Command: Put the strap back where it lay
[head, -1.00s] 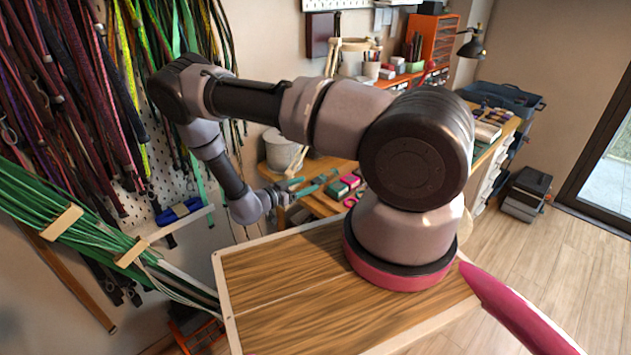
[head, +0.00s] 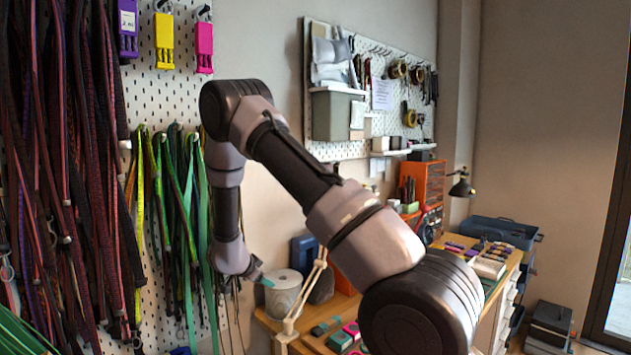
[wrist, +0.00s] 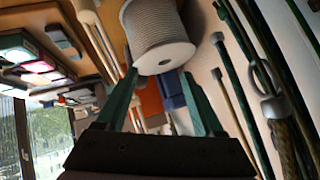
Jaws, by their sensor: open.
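Several straps hang on the pegboard in the head view: a dark red and black group (head: 75,170) at the left and a green and yellow group (head: 172,215) right of it. I cannot tell which one is the task's strap. My gripper (head: 262,280) is just right of the green group, partly hidden by its own wrist, in front of the white cord spool. In the wrist view my gripper (wrist: 158,74) has its teal fingers apart with no strap between them. Green straps and a metal clip (wrist: 278,105) hang at the right there, apart from the fingers.
The cord spool (head: 283,292) stands on the wooden bench and shows close ahead in the wrist view (wrist: 158,35). A jointed wooden stand (head: 303,292) is beside it. Purple, yellow and pink holders (head: 164,42) hang above the green straps. Small coloured boxes (head: 345,335) lie on the bench.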

